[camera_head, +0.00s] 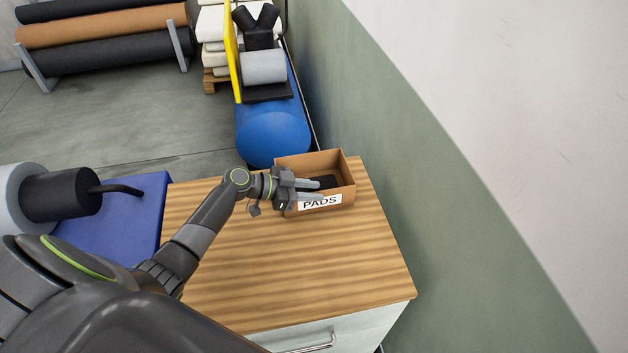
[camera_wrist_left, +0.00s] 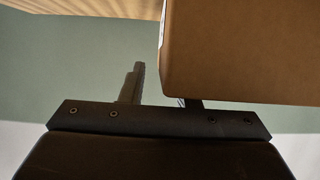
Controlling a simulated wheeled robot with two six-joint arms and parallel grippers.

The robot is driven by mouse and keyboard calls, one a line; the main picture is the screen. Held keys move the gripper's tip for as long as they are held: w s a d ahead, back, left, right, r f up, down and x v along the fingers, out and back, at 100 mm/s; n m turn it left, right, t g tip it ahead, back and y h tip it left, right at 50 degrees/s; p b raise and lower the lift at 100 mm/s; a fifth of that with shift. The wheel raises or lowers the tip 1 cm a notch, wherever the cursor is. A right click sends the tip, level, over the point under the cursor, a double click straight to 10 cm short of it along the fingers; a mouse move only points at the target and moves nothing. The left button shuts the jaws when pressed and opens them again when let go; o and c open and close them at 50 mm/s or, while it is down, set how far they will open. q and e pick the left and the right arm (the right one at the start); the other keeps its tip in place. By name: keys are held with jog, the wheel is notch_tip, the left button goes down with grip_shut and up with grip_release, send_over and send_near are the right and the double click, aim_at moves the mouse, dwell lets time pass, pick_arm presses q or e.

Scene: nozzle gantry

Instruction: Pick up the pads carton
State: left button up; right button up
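The pads carton (camera_head: 345,192) is an open-topped brown cardboard box with a white PADS label on its front, standing at the back right of the wooden top. Dark contents show inside. My left gripper (camera_head: 316,190) reaches in from the left at the carton's left end, its fingers apart near the front wall. In the left wrist view the carton (camera_wrist_left: 240,50) fills the upper right. One finger of the gripper (camera_wrist_left: 163,92) stands left of the carton with a gap. The other finger is mostly hidden behind the carton. My right gripper is not in view.
The wooden-topped cabinet (camera_head: 290,265) is otherwise clear. A green and white wall (camera_head: 400,170) runs close along its right side. Behind it lies a blue cylinder (camera_head: 272,138). A blue surface with a dark roll (camera_head: 62,195) is at the left.

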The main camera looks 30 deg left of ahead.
pick_arm(q)
jog(key=shift+w+d+f, duration=0.1)
jog(key=shift+d+f, duration=0.05)
jog(key=shift+c, duration=0.3)
grip_shut()
